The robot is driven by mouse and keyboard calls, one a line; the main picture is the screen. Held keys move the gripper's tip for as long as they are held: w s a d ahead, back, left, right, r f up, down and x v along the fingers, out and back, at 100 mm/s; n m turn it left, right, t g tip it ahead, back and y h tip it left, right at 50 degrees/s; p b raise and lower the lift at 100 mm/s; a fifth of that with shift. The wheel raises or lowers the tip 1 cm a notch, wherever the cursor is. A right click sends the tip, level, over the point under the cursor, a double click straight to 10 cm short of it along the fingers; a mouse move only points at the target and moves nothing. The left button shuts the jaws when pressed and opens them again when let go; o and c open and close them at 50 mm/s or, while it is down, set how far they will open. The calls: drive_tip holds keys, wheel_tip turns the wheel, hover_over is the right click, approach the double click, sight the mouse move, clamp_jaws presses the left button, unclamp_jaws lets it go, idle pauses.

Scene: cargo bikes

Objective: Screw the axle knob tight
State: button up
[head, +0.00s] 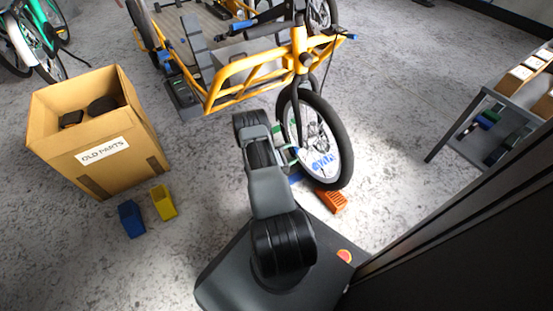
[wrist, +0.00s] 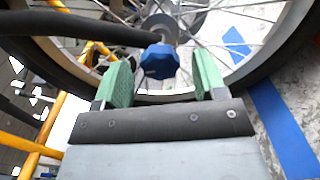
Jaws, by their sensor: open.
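The axle knob (wrist: 160,62) is blue and faceted, and sits at the hub of the front wheel in the wrist view. My gripper (wrist: 163,78) is open, with green finger pads on either side of the space just short of the knob. The knob lies between and slightly beyond the fingertips, nearer neither pad by much. I cannot tell whether either pad touches it. In the head view the front wheel (head: 340,150) of the yellow cargo bike (head: 240,80) stands upright, and my arm hides the knob there. My gripper (head: 287,157) is beside the wheel.
An orange block (head: 331,201) lies by the tyre. A grey shelf (head: 490,130) stands at right. Blue tape (wrist: 283,130) marks the floor.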

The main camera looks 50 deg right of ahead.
drive_tip(key=p+v, duration=0.3)
drive_tip(key=v, duration=0.8)
drive_tip(key=shift+w+a, duration=0.2)
drive_tip(key=shift+a, duration=0.15)
drive_tip(key=shift+r, duration=0.15)
